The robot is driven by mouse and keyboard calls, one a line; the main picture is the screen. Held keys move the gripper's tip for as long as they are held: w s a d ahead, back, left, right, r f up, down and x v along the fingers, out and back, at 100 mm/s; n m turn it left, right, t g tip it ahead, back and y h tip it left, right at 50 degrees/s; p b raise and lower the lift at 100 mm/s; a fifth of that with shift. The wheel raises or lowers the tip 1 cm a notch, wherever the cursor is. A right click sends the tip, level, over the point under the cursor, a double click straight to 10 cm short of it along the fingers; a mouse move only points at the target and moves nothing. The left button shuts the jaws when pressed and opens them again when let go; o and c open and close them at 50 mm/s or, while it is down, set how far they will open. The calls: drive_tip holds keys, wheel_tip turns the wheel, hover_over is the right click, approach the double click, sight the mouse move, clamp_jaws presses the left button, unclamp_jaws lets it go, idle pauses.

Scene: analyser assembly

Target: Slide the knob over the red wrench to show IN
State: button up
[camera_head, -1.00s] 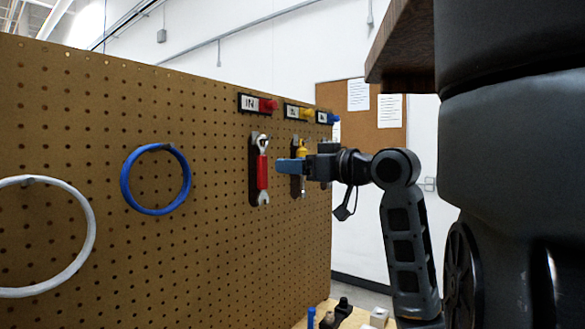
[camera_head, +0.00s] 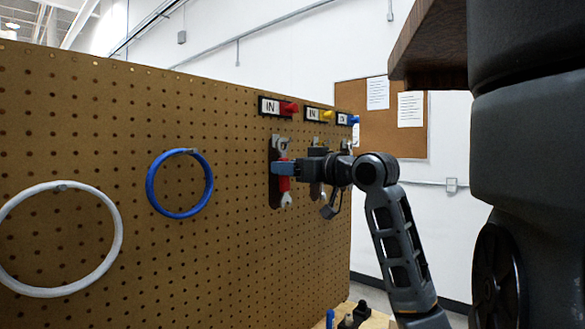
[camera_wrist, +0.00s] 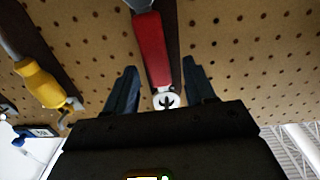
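The red wrench (camera_head: 283,185) hangs upright on a dark holder on the pegboard, with its grey jaws up and down. It also shows in the wrist view (camera_wrist: 151,50). Above it is a label plate with a red knob (camera_head: 289,108) at its right end, and the window left of the knob reads IN. My gripper (camera_head: 282,168) is in front of the wrench's handle, below the knob. In the wrist view my gripper's blue fingers (camera_wrist: 158,64) are spread apart, one on each side of the wrench. Whether they touch it I cannot tell.
To the right are a plate with a yellow knob (camera_head: 327,115) reading IN and a plate with a blue knob (camera_head: 353,120), too small to read surely. A yellow-handled tool (camera_wrist: 42,82) hangs beside the red wrench. Blue (camera_head: 150,183) and white (camera_head: 118,235) rings hang left.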

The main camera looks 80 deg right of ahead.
clamp_jaws()
idle(0.5)
drive_tip(key=shift+o, duration=0.5)
unclamp_jaws()
drive_tip(key=shift+s+a, duration=0.1)
drive_tip(key=shift+s, duration=0.05)
drive_tip(key=v, duration=0.8)
drive_tip(key=shift+s+a, duration=0.2)
drive_tip(key=shift+s, duration=0.1)
idle(1.6)
